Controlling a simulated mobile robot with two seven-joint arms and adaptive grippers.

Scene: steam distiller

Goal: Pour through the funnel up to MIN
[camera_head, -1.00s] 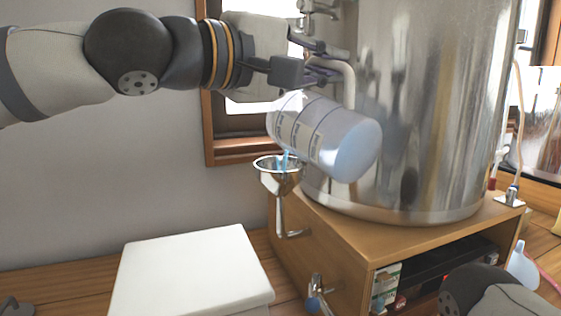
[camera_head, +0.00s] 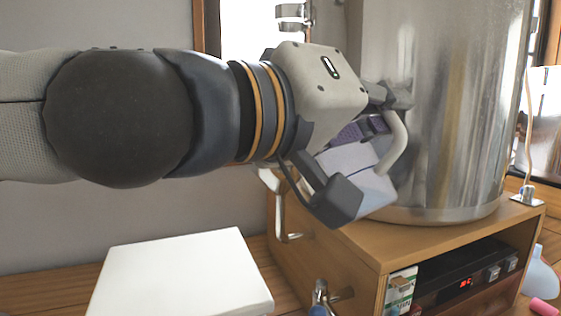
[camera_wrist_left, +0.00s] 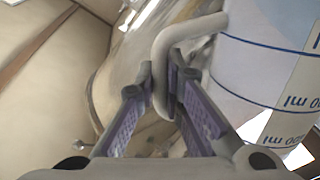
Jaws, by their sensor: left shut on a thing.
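My left gripper (camera_head: 374,128) is shut on the curved grey handle (camera_head: 398,143) of a measuring jug (camera_head: 374,190). The gripper covers most of the jug in the head view, so its tilt and any stream are hidden. In the left wrist view the handle (camera_wrist_left: 163,65) lies between my finger pads, and the jug (camera_wrist_left: 268,75) shows blue lines and ml marks. The funnel's cup is hidden behind my gripper; its bent metal pipe (camera_head: 281,215) shows on the side of the wooden stand (camera_head: 325,240). No MIN mark is visible. My right gripper is out of view.
A large steel tank (camera_head: 455,110) stands on the wooden stand, close to the jug. A box-shaped device with a red display (camera_head: 465,283) sits inside the stand. A white box (camera_head: 180,275) lies at the front left. A valve (camera_head: 320,293) sticks out of the stand.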

